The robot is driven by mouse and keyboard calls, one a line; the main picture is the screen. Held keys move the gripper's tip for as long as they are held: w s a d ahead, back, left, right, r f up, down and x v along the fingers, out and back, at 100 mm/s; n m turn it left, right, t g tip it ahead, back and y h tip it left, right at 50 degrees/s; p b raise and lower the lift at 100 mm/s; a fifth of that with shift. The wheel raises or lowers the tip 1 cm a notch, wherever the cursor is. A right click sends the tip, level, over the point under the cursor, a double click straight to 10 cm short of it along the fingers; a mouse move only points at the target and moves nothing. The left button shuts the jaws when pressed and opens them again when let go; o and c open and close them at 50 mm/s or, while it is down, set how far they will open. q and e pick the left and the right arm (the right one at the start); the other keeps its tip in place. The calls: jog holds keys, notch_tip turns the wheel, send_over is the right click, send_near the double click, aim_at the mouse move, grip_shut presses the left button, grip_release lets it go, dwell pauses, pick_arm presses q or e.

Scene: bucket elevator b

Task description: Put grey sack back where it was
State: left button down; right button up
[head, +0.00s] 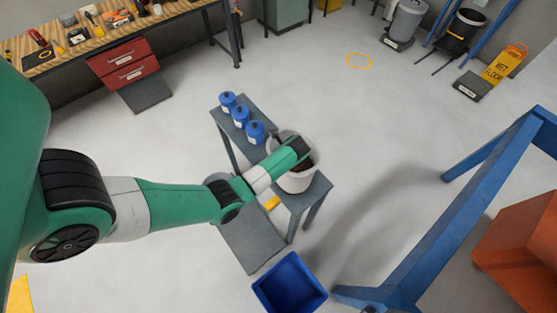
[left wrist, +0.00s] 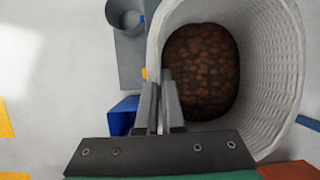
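The grey sack (head: 298,180) is a pale, woven, open-topped sack with dark brown lumps inside. In the head view it is at the near end of a narrow grey table (head: 319,189); whether it rests on the table or is held just above cannot be told. In the left wrist view the sack (left wrist: 272,75) fills the right side. My left gripper (left wrist: 160,95) is at its rim, one finger outside and one inside, close together on the wall. In the head view my left gripper (head: 300,147) partly covers the sack. My right gripper is not in view.
Several blue bottles (head: 241,116) stand on the table's far end. A blue bin (head: 289,284) is on the floor in front. A blue frame (head: 450,215) stands at right. A workbench (head: 110,38) is at back left.

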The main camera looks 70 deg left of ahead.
pick_arm(q)
jog(key=shift+w+a+f, duration=0.1)
jog(key=shift+w+f, duration=0.05)
jog(key=shift+f, duration=0.05)
jog(key=shift+f, duration=0.2)
jog(key=c, duration=1.1)
grip_release()
jog(key=shift+o, duration=0.2)
jog(key=p+v, duration=0.1)
jog(key=v, duration=1.1)
jog(key=shift+p, duration=0.3)
